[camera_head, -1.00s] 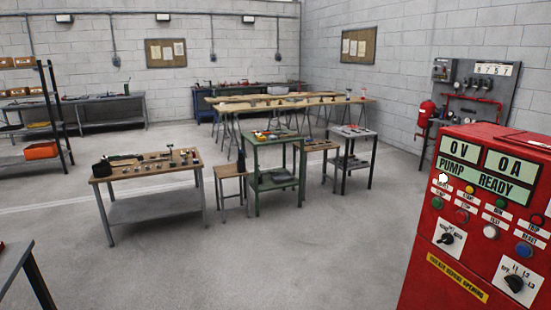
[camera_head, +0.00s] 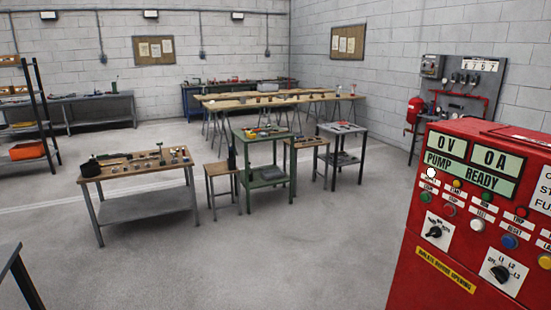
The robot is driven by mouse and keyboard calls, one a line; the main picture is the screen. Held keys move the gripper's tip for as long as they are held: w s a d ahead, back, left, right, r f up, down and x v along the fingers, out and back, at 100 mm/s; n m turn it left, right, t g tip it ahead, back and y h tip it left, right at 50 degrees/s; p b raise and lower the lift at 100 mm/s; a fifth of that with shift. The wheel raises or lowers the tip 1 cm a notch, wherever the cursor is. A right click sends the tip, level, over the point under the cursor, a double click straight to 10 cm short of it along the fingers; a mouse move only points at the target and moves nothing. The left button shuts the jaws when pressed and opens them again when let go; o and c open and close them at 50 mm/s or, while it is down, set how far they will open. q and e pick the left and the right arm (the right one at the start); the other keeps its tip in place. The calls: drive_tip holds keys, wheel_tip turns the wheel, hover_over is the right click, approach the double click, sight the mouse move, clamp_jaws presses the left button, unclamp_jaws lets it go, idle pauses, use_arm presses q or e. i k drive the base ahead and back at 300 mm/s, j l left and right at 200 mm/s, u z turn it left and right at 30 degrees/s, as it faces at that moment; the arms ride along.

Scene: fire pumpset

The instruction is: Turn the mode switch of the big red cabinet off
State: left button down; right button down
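The big red cabinet (camera_head: 420,262) stands at the right edge, its front panel turned toward me at an angle. Its displays (camera_head: 474,160) read "0V", "0A" and "PUMP READY". A black rotary switch (camera_head: 434,232) on a white plate sits at the left of the panel; its label is too small to read surely. A second black rotary switch (camera_head: 500,273), lower right, has a plate marked with "OFF", "L1", "L2" and "L3". Several coloured buttons and lamps lie between the displays and the switches. Neither of my grippers is in view.
A wooden-topped workbench (camera_head: 134,170), a green cart (camera_head: 262,158) and a dark metal cart (camera_head: 343,147) stand in mid-room. A dark table corner (camera_head: 12,268) shows at lower left. The floor (camera_head: 290,250) before the cabinet's left side is clear.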

sight(435, 232)
drive_tip(key=z, duration=1.5)
